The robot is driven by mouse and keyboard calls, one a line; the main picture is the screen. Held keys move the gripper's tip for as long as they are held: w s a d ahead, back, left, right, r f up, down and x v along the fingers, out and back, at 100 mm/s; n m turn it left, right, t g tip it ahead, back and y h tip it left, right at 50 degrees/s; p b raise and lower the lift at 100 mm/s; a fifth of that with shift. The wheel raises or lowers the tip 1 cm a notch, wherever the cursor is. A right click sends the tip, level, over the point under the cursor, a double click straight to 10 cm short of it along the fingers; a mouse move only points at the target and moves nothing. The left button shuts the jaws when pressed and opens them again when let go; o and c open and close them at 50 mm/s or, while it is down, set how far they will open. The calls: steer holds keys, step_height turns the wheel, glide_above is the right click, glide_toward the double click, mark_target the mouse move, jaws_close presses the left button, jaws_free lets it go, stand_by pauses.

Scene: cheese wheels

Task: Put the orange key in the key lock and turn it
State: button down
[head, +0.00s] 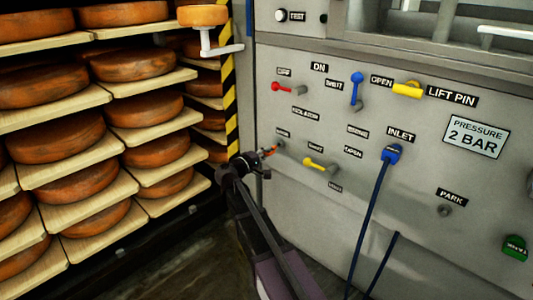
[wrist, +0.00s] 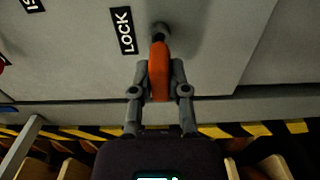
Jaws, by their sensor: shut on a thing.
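The orange key (wrist: 159,72) is upright between the two fingers of my gripper (wrist: 160,88) in the wrist view. My gripper is shut on it. The key's far end meets the grey round key lock (wrist: 160,31), beside the black LOCK label (wrist: 124,31). I cannot tell how deep the key's tip sits in the lock, since the orange grip hides it. In the head view the orange key (head: 270,151) shows as a small patch at the tip of my gripper (head: 264,156), against the lock (head: 280,146) on the grey panel.
The grey panel (head: 350,220) carries a red lever (head: 283,87), a blue lever (head: 356,85), and yellow handles (head: 408,90) (head: 314,163). A blue plug (head: 391,154) with a hanging hose is to the right. Cheese shelves (head: 110,215) stand left, past a striped post (head: 230,100).

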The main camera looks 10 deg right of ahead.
steer(key=shift+x, duration=1.5)
steer(key=c, duration=0.5)
jaws_free()
steer(key=shift+c, duration=0.2)
steer(key=v, duration=1.2)
stand_by(0.5)
